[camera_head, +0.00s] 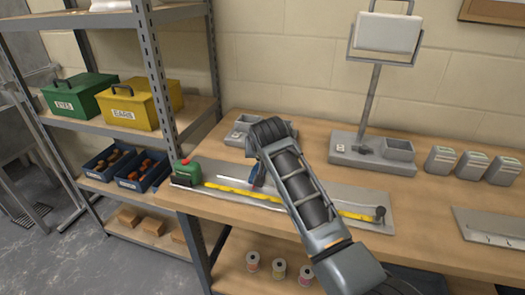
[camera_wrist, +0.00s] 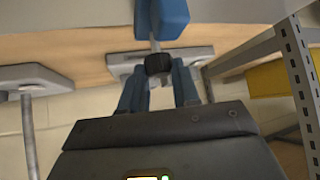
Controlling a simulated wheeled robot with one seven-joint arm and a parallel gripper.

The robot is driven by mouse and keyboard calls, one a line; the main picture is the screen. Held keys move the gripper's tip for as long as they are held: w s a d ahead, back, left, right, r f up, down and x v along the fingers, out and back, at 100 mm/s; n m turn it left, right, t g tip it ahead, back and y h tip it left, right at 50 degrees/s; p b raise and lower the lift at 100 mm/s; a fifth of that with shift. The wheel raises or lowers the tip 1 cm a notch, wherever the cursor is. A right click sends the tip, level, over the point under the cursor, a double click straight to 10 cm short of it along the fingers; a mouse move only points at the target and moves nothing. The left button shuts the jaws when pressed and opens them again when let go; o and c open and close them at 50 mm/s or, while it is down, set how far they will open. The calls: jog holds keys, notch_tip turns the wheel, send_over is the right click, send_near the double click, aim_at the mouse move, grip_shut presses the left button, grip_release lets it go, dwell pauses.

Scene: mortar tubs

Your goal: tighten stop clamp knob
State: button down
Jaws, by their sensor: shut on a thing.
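A long grey measuring board (camera_head: 335,196) with a yellow tape lies along the bench. My gripper (camera_wrist: 158,78) reaches over it, its blue fingers either side of a small black knob (camera_wrist: 158,64) in the wrist view. It is shut on this knob. Just beyond the knob a blue block (camera_wrist: 163,18), which looks like the stop clamp, shows at the top edge. In the head view my arm hides the knob and most of the gripper; a small blue part (camera_head: 258,173) shows beside the arm above the board, clamp or finger, I cannot tell which.
A green-and-red item (camera_head: 186,171) sits at the board's left end and a dark round piece (camera_head: 380,213) at its right end. A grey stand (camera_head: 372,150) and several grey devices (camera_head: 471,165) stand behind and right. A metal shelf post (camera_head: 155,75) rises left.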

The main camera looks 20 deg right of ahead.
jog(key=shift+m+h, duration=0.6)
jog(key=shift+m, duration=0.2)
jog(key=c, duration=1.1)
grip_release()
jog(key=shift+a, duration=0.1)
jog(key=b+v, duration=0.1)
jog(key=v, duration=0.6)
jog(key=shift+s+r, duration=0.15)
jog(key=shift+r, duration=0.2)
jog(key=shift+a, duration=0.15)
